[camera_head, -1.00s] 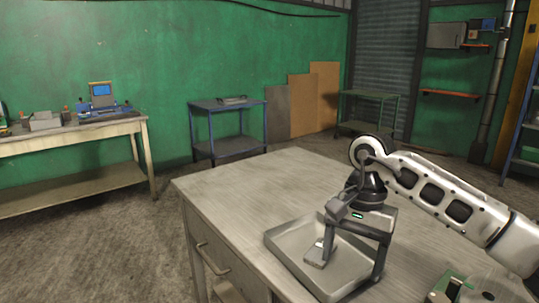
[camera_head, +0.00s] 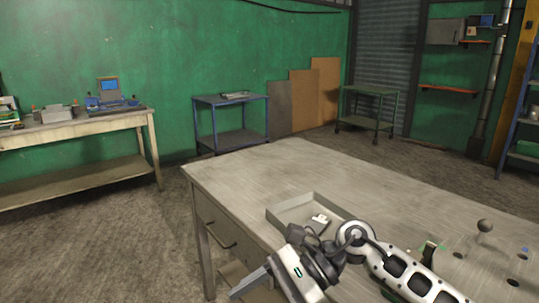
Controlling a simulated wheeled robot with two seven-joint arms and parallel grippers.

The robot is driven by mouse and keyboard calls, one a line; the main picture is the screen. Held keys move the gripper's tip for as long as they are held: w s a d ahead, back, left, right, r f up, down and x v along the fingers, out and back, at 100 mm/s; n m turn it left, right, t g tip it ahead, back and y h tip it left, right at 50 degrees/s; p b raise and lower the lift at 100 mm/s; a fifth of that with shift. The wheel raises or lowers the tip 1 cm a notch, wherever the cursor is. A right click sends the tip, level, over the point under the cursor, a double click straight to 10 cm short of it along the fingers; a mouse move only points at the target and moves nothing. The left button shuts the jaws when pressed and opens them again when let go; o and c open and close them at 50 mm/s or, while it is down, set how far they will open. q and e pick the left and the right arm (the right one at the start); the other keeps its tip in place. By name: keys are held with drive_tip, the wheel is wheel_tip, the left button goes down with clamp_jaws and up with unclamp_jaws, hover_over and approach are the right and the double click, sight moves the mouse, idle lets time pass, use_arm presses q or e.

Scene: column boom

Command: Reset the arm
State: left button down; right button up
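My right arm comes in from the right. Its gripper (camera_head: 250,283) hangs past the near edge of the worktable (camera_head: 250,185), in front of the tray, and points down and left. One dark finger shows; the other is hidden or below the picture, so its opening cannot be told. A shallow grey metal tray (camera_head: 283,214) lies on the worktable, partly hidden behind my gripper and wrist. A small white and dark item (camera_head: 320,220) lies in the tray, apart from the gripper. My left gripper is not in view.
A green-edged device (camera_head: 432,250) and a plate with a dark ball knob (camera_head: 485,226) are on the right of the worktable, partly behind my arm. The worktable's far part is clear. A workbench (camera_head: 75,130), a blue cart (camera_head: 230,101) and a green cart (camera_head: 370,90) stand along the wall.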

drive_tip(key=s+a+r+m+t+y, duration=0.2)
drive_tip(key=a+r+m+t+y, duration=0.1)
drive_tip(key=m+y, duration=0.6)
drive_tip(key=w+d+f+m+t+h, duration=0.2)
drive_tip(key=d+m+t+h, duration=0.15)
drive_tip(key=m+t, duration=0.75)
drive_tip(key=w+d+f+m+t+h, duration=0.3)
drive_tip(key=m+t, duration=0.4)
drive_tip(key=m, duration=0.9)
drive_tip(key=s+d+f+m+h, duration=0.4)
drive_tip(key=d+f+m+h, duration=0.4)
drive_tip(key=f+m, duration=0.3)
drive_tip(key=s+d+f+m+g+h, duration=0.3)
drive_tip(key=s+d+f+m+g, duration=0.2)
drive_tip(key=s+f+m, duration=0.4)
drive_tip(key=shift+s+d+f+m+g, duration=0.25)
drive_tip(key=shift+s+f+m+g, duration=0.1)
drive_tip(key=shift+s+m+g, duration=0.2)
drive_tip(key=shift+h, duration=0.25)
